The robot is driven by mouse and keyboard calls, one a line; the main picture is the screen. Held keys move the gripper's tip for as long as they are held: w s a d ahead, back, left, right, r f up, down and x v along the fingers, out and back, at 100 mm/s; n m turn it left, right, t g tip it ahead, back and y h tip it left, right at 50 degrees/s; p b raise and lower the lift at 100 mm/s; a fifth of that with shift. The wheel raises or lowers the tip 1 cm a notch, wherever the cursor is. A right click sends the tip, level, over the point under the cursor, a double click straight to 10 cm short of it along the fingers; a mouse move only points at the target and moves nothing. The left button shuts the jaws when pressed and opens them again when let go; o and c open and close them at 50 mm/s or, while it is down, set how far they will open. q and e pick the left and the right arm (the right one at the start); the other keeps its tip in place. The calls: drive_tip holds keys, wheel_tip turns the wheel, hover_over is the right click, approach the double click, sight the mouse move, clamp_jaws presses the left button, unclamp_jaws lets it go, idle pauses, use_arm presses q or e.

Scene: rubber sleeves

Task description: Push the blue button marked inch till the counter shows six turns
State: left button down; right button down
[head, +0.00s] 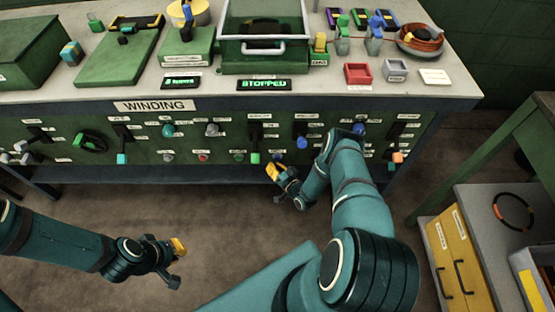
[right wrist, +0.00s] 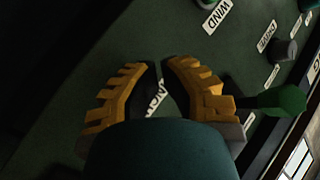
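The counter (head: 180,82) is a small green-lit display at the panel's upper left; its digit is too small to read surely. A small blue spot (head: 276,157), seemingly a button, shows on the panel just above my right gripper (head: 280,172); its label is unreadable in the head view. In the right wrist view my right gripper (right wrist: 159,64) has its yellow fingers brought together at the tips, holding nothing visible. A white label, partly hidden and seeming to read INCH (right wrist: 158,95), shows between the fingers. Contact with a button cannot be seen. My left gripper (head: 177,251) hangs low, away from the panel.
A second display (head: 264,85) reads STOPPED. The green panel has several other knobs and levers, including a blue knob (head: 358,130) near my right arm and a black lever (head: 255,135). A green knob (right wrist: 282,101) shows beside the fingers. The floor before the panel is clear.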

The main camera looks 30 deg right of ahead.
drive_tip(key=shift+w+d, duration=0.25)
drive_tip(key=shift+w, duration=0.1)
drive_tip(key=shift+w+d, duration=0.15)
drive_tip(key=shift+w, duration=0.15)
idle(0.7)
idle(0.3)
drive_tip(key=shift+s+a, duration=0.4)
drive_tip(key=shift+s, duration=0.25)
drive_tip(key=shift+s, duration=0.15)
drive_tip(key=s+a, duration=0.1)
drive_tip(key=s+p, duration=0.1)
drive_tip(key=s+a+p, duration=0.1)
drive_tip(key=s, duration=0.1)
drive_tip(key=shift+a, duration=0.3)
idle(0.4)
